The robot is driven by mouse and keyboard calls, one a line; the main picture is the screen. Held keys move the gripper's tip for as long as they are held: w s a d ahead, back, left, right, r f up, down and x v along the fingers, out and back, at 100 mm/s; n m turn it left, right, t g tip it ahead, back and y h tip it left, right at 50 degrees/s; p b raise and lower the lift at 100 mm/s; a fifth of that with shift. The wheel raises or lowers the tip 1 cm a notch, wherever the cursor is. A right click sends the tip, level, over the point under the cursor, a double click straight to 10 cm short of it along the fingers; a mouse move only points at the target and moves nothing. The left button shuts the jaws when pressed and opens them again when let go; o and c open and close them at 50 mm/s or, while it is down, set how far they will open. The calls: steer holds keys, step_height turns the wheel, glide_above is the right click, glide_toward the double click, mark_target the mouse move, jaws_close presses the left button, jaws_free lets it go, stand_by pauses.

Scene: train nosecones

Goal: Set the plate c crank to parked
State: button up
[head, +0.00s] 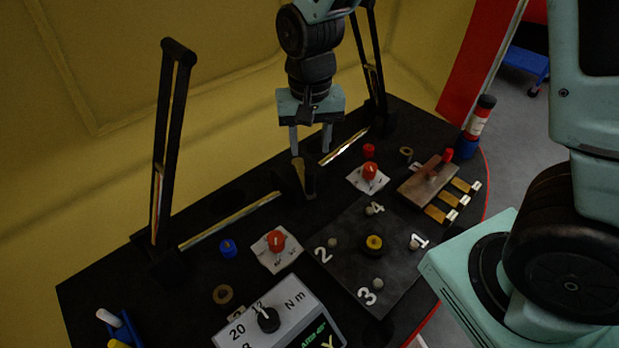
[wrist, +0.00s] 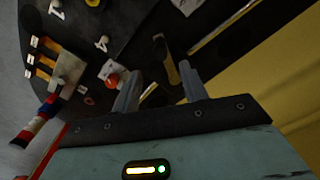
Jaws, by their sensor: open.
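Two red knobs sit on white plates: a nearer one (head: 276,240) at centre left and a farther one (head: 369,170) to the right of my gripper. A red knob also shows in the wrist view (wrist: 112,80). A brown plate (head: 425,182) with a red-ended handle (head: 446,156) lies at the right. I cannot read which plate is plate c or tell its crank's setting. My gripper (head: 310,146) is open and empty, pointing down above the rear of the black table; its fingers also show in the wrist view (wrist: 160,78).
A black and brass upright (head: 303,178) stands just below my fingers. Tall black frames (head: 170,145) rise at the rear. A numbered black plate (head: 345,260), a torque box (head: 290,318), a blue knob (head: 228,248) and a red-white-blue cylinder (head: 477,125) are around. A yellow wall (head: 120,90) stands behind.

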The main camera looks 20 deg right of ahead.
mark_target(310, 171)
step_height(310, 171, down, 10)
steer(key=shift+f+b, duration=0.15)
steer(key=shift+b, duration=0.3)
jaws_close()
